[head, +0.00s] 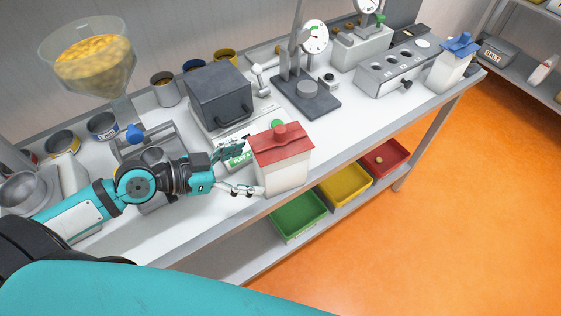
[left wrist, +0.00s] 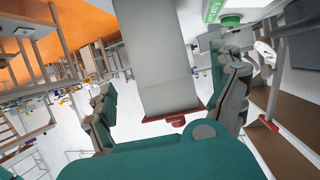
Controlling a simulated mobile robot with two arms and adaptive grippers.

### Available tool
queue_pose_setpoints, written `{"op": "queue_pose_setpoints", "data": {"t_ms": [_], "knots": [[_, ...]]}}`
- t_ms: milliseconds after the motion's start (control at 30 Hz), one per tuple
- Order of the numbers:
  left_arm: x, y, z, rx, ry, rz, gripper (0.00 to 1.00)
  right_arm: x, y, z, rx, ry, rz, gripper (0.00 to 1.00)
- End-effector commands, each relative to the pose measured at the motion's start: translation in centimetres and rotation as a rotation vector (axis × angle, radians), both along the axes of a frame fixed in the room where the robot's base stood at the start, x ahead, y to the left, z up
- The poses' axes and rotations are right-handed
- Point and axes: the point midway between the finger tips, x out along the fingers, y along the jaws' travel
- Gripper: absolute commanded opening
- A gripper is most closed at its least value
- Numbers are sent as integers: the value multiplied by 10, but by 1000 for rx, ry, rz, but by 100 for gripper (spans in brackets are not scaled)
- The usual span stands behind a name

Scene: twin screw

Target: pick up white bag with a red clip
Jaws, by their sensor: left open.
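The white bag with a red clip (head: 284,178) stands upright on the bench near its front edge. Its red top and clip (head: 281,142) face up. My left gripper (head: 241,170) is open just left of the bag, with its fingers pointing at it. In the left wrist view the bag's pale side (left wrist: 158,65) shows between the two spread fingers (left wrist: 166,92). The red clip (left wrist: 176,121) shows close to the palm there. I cannot tell whether a finger touches the bag. My right gripper is not in view.
A dark grey box (head: 217,97) stands behind the gripper, and a dial gauge stand (head: 305,92) behind the bag. A white bag with a blue clip (head: 446,74) stands at the bench's far right end. Green (head: 299,217), yellow (head: 345,186) and red (head: 384,160) bins sit below.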

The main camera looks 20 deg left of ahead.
Motion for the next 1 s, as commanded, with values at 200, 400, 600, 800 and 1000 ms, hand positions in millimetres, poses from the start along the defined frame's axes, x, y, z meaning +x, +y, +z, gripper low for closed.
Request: {"op": "queue_pose_setpoints", "data": {"t_ms": [200, 400, 600, 800, 1000], "knots": [[12, -12, -6, -3, 2, 2, 94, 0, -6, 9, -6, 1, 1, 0], [20, -20, -10, -4, 1, 4, 94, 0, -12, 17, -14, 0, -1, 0], [37, -37, -23, -5, 1, 4, 94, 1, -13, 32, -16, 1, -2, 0], [45, -47, -32, -1, 2, 1, 94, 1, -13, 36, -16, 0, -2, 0], [45, -47, -33, 1, 2, 0, 94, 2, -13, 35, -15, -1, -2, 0]]}}
